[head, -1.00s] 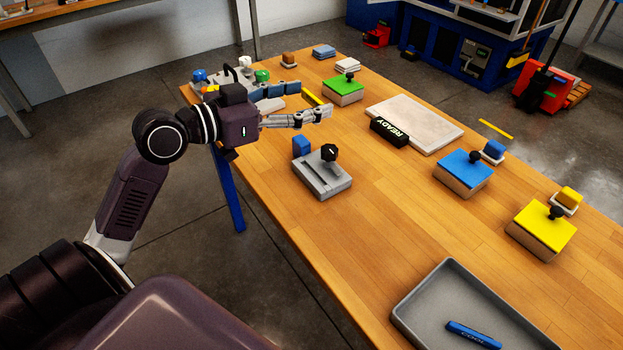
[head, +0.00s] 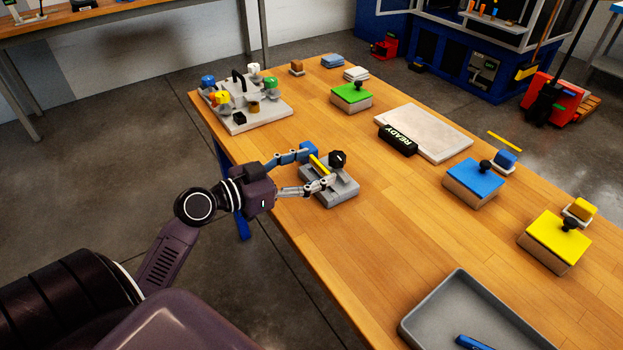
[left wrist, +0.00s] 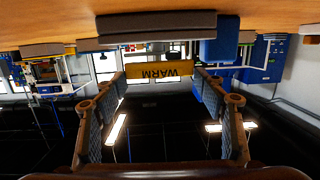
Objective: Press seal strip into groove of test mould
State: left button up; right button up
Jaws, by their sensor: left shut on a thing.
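My left gripper (head: 318,167) is shut on the yellow seal strip (head: 319,165), one finger at each end. In the left wrist view the strip (left wrist: 160,72) reads "WARM" and appears apart from the mould, a little above it. The mould's groove is hard to make out behind strip and fingers. My right gripper is not in view.
A blue block (head: 309,149) stands beside the mould, close to my far finger. A valve plate (head: 262,122) with coloured knobs is farther back. A pale slab (head: 440,131) with a "READY" sign (head: 398,141) lies right. A grey tray (head: 418,318) is in front. Table between is clear.

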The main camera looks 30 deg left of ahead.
aim_at(311, 179)
pick_arm(q)
jog(key=shift+f, duration=1.6)
jog(key=shift+f+b, duration=0.15)
jog(key=shift+b, duration=0.15)
jog(key=o, duration=0.9)
jog(key=shift+o, duration=0.2)
